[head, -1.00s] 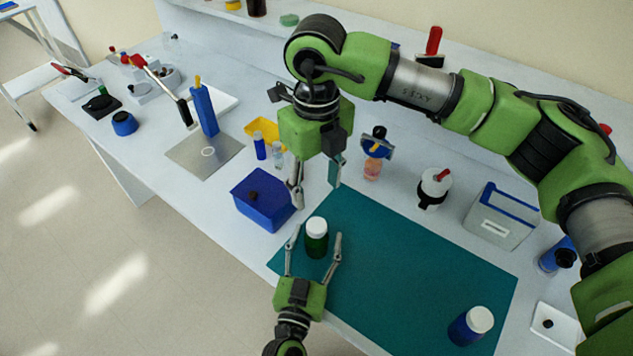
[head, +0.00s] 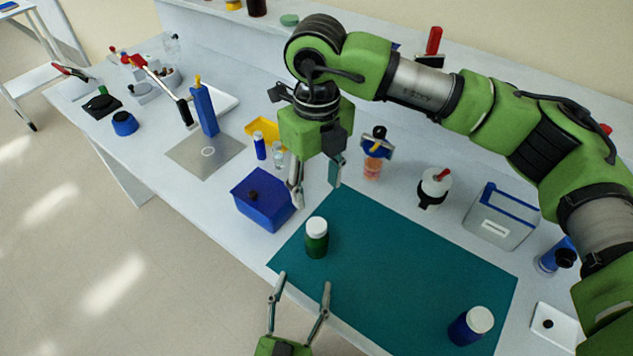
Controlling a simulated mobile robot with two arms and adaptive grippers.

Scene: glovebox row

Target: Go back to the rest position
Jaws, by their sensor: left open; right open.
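My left gripper (head: 299,286) is low in the head view at the front edge of the teal mat (head: 400,262). It is open and empty, a little in front of a green bottle with a white cap (head: 316,240), apart from it. The bottle stands upright on the mat's left part. My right gripper (head: 317,188) hangs above the bench, between the blue box and the back of the mat, pointing down. It is open with nothing between its fingers.
A blue box (head: 262,203) stands left of the mat. A dark blue bottle with a white cap (head: 471,326) stands on the mat's right corner. A grey bin (head: 501,216) and a white-topped bottle (head: 434,187) stand behind the mat. The mat's middle is clear.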

